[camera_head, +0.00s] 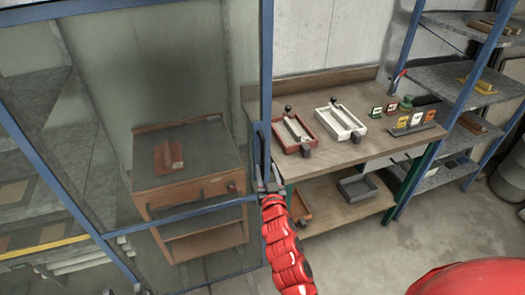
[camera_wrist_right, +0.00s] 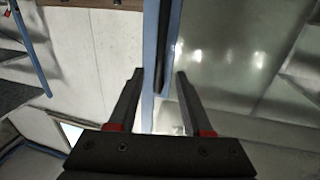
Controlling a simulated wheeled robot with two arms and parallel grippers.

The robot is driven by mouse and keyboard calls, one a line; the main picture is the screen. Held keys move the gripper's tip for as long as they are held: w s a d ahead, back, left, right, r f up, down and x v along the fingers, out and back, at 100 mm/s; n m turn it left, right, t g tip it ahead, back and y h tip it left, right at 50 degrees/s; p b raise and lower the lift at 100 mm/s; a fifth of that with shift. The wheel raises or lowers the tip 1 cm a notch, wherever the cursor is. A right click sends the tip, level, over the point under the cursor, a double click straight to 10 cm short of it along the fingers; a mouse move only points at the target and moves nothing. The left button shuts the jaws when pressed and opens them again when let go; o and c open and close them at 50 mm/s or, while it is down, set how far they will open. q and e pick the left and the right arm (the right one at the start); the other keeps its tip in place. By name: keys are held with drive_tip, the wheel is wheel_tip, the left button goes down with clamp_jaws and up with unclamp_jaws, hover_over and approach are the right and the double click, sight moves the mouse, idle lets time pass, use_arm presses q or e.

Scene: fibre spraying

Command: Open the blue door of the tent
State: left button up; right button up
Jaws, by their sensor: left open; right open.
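The tent door has a blue frame (camera_head: 267,75) with a clear, see-through panel, and it appears shut. A dark upright handle (camera_head: 257,150) sits by its right post. My right gripper (camera_head: 270,188), on the red arm, is open at the post just below the handle. In the right wrist view, the blue post (camera_wrist_right: 150,55) and dark handle (camera_wrist_right: 163,60) run down toward the gap between my open right fingers (camera_wrist_right: 156,100). Nothing is gripped; I cannot tell whether the fingers touch the frame. Only the tips of my left gripper (camera_head: 125,290) seem to show at the bottom left edge, apart.
Behind the panel stands a wooden cabinet (camera_head: 190,185) with a brown item on top. Right of the door is a wooden workbench (camera_head: 365,155) with a red tray (camera_head: 295,132) and a white tray (camera_head: 340,121). A blue-framed shelf (camera_head: 455,60) stands further right.

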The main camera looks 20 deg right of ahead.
sight(263, 156)
drive_tip(key=w, duration=0.4)
drive_tip(key=w+d, duration=0.1)
drive_tip(key=w, duration=0.1)
drive_tip(key=shift+w+d+f+p, duration=0.1)
drive_tip(key=shift+w+f+p, duration=0.05)
drive_tip(key=shift+w+p, duration=0.15)
drive_tip(key=shift+w, duration=0.65)
clamp_jaws()
idle(0.6)
